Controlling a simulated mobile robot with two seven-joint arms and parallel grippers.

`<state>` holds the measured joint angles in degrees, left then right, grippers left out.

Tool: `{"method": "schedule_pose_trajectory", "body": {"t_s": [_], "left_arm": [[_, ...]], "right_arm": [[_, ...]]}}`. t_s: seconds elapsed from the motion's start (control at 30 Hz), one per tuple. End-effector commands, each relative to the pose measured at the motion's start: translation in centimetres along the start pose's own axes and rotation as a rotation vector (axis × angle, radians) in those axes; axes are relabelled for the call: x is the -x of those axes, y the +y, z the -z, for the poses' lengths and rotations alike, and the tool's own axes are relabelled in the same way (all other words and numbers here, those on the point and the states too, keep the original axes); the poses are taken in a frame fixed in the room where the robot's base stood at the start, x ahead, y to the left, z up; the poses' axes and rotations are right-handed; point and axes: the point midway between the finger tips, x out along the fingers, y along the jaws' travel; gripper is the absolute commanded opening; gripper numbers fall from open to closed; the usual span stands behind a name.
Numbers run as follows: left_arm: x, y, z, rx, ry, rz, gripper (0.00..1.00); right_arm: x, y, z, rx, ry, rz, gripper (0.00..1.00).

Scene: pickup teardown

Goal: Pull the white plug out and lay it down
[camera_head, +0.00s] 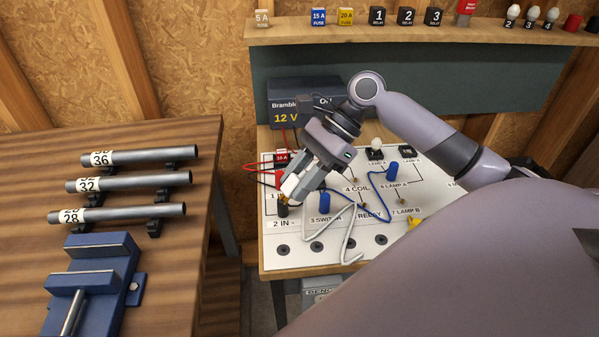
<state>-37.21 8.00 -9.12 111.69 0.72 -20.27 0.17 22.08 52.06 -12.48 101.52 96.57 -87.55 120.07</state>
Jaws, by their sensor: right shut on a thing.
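My right gripper (292,190) reaches in from the right over the front left of the white board (338,243). It is shut on the white plug (289,186), which shows as a small white piece between the fingertips. The plug sits just above a dark post near the "2 IN -" label. I cannot tell whether it still touches a socket. A white lead (349,232) lies bent across the board to the right of the gripper. My left gripper is not in view.
Blue plugs (392,172) and (324,202) with a blue lead stand on the board. A dark 12 V box (290,112) stands behind. The board's front strip has several dark holes. At left, a bench holds metal tubes (130,185) and a blue vise (95,280).

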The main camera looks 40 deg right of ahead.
Motion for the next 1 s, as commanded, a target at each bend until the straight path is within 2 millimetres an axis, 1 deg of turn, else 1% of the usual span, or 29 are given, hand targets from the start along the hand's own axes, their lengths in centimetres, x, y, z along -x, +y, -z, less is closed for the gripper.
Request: {"method": "schedule_pose_trajectory", "body": {"t_s": [0.1,0.37,0.5,0.73,1.0], "left_arm": [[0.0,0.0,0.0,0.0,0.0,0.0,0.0],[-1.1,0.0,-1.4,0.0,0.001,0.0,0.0],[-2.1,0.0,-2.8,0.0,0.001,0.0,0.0],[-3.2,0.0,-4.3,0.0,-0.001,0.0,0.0],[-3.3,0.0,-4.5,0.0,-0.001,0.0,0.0]], "right_arm": [[-0.9,0.1,0.8,-0.003,0.0,-0.002,0.0],[-3.0,0.0,2.8,0.0,0.0,0.0,0.0],[-3.7,0.0,3.6,0.002,0.0,0.001,0.0],[-4.5,0.0,4.4,0.001,0.0,0.001,0.0],[-4.5,0.0,4.4,0.001,0.0,0.001,0.0]]}}
